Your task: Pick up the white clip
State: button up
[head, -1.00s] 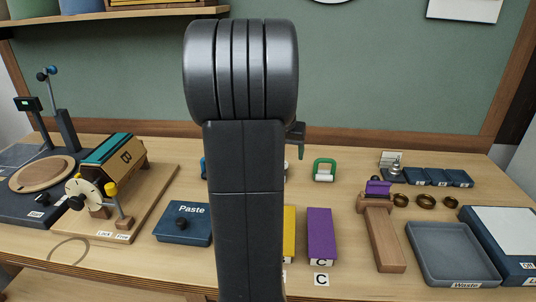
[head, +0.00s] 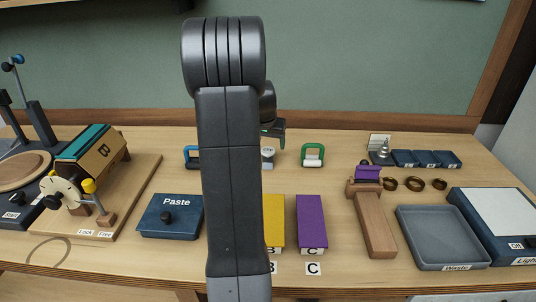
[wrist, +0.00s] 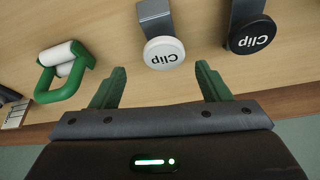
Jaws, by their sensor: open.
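The white clip (wrist: 163,53) has a round white head marked "Clip" and a grey metal strip. In the wrist view it stands just ahead of my gripper (wrist: 159,78), roughly in line with the gap between the green fingers. The fingers are apart, with nothing held between them. In the head view my gripper (head: 273,129) is partly hidden by my arm, and the white clip (head: 268,153) shows just below it at the arm's right edge. A black clip (wrist: 250,35), also marked "Clip", stands to the right in the wrist view; my arm hides it in the head view.
A green-handled roller (head: 313,153) stands right of the white clip in the head view; it also shows in the wrist view (wrist: 62,72). A blue-handled item (head: 191,157) is left of my arm. Yellow (head: 274,220) and purple (head: 310,218) blocks lie nearer the front.

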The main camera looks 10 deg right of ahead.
aim_at(268, 149)
jog(key=shift+a+x, duration=0.2)
jog(key=shift+x, duration=0.95)
jog(key=shift+a+x, duration=0.15)
jog(key=shift+x, duration=1)
jog(key=shift+f, duration=0.1)
jog(key=c, duration=1.1)
jog(key=shift+o, duration=0.2)
